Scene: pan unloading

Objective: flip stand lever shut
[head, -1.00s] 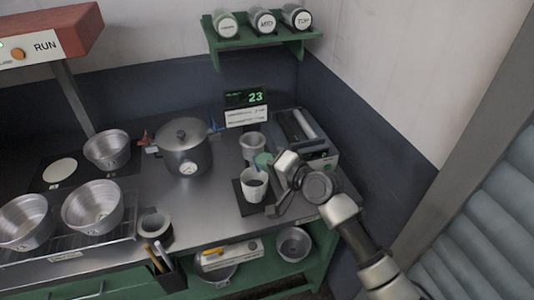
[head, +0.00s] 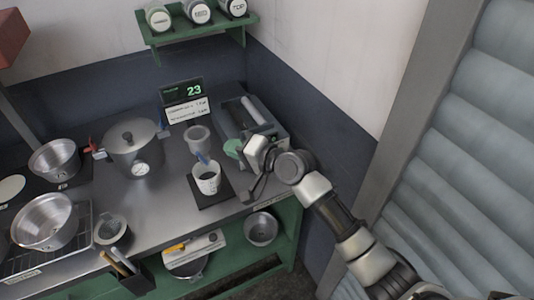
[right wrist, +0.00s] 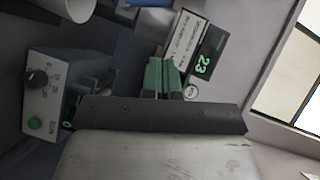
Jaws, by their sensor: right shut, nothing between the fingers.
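A grey cup-shaped holder (head: 199,137) sits above and behind a white cup (head: 207,178) on a dark pad. A small blue lever (head: 202,158) shows at the holder's front, just over the white cup; its exact position is hard to tell. My right gripper (head: 233,148) is to the right of the holder, with green fingertips together and empty, apart from the lever as far as I can tell. In the right wrist view the shut fingers (right wrist: 163,76) point towards the counter display. My left gripper is not in view.
A lidded pot (head: 134,150) stands left of the holder. A boxy machine (head: 251,118) stands behind my right gripper; its knob panel (right wrist: 42,95) shows in the wrist view. A display (head: 184,92) reads 23. Steel bowls (head: 43,221) stand at left.

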